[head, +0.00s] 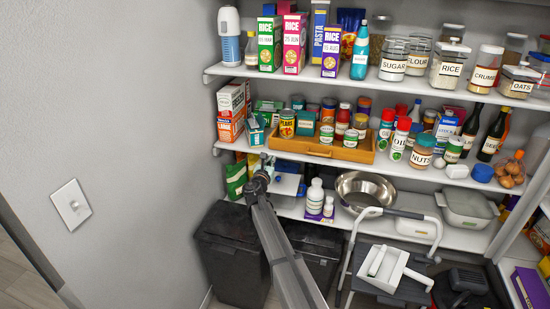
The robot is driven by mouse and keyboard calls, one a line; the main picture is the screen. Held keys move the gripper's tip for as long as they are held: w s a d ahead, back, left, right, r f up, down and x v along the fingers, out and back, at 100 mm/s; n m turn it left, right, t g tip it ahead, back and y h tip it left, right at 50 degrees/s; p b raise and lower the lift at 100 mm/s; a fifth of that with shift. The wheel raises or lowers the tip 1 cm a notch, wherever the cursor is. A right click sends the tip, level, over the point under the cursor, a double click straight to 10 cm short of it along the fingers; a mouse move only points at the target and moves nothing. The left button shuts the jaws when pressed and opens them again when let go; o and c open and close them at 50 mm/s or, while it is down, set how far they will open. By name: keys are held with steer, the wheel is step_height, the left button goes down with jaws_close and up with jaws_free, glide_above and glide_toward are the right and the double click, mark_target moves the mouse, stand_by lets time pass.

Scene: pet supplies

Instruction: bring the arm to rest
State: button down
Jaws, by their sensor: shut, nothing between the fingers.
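My gripper (258,186) is the small dark end of my grey arm, seen in the head view left of the middle. The arm reaches up from the bottom edge toward the lower left part of the shelves. The gripper is shut and holds nothing. Its fingertips are small and dark, so their detail is hard to make out. It appears in front of the low shelf, close in the picture to a green box (236,181). Whether it touches anything cannot be told.
Shelves of food jars and boxes fill the back. A wooden tray (347,153) stands on the middle shelf, a metal bowl (365,187) lower down. A black bin (232,262) is below the gripper. A step stool (352,250) holds a white dustpan (398,272).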

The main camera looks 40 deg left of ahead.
steer(key=s+d+f+m+g+h, duration=0.35)
steer(key=d+f+m, duration=0.7)
steer(key=d, duration=0.65)
steer(key=s+d+f+m+g+h, duration=0.4)
steer(key=d+f+m, duration=0.3)
steer(key=d+f, duration=0.8)
steer(key=s+d+f+m+g+h, duration=0.35)
steer(key=s+d+f+m, duration=0.45)
steer(key=d, duration=1)
steer(key=s+d+f+m+g, duration=0.3)
steer(key=s+d+f, duration=0.25)
steer(key=d, duration=0.35)
steer(key=s+d+f+m+g, duration=0.35)
steer(key=s+d, duration=0.25)
steer(key=d, duration=0.2)
steer(key=s+d+f+m+g+y, duration=0.1)
steer(key=s+d+m+g, duration=0.1)
steer(key=s+d, duration=0.3)
steer(key=s+d+f+m+g+y, duration=0.1)
steer(key=s+d, duration=0.5)
steer(key=s, duration=0.6)
steer(key=s+d+f+m+g+y, duration=0.1)
steer(key=s+d+m+g+y, duration=0.1)
steer(key=s+d+m, duration=0.3)
steer(key=s+g, duration=0.1)
steer(key=s, duration=0.2)
steer(key=shift+s+d+m, duration=0.15)
steer(key=shift+s+m, duration=0.05)
steer(key=shift+m, duration=0.1)
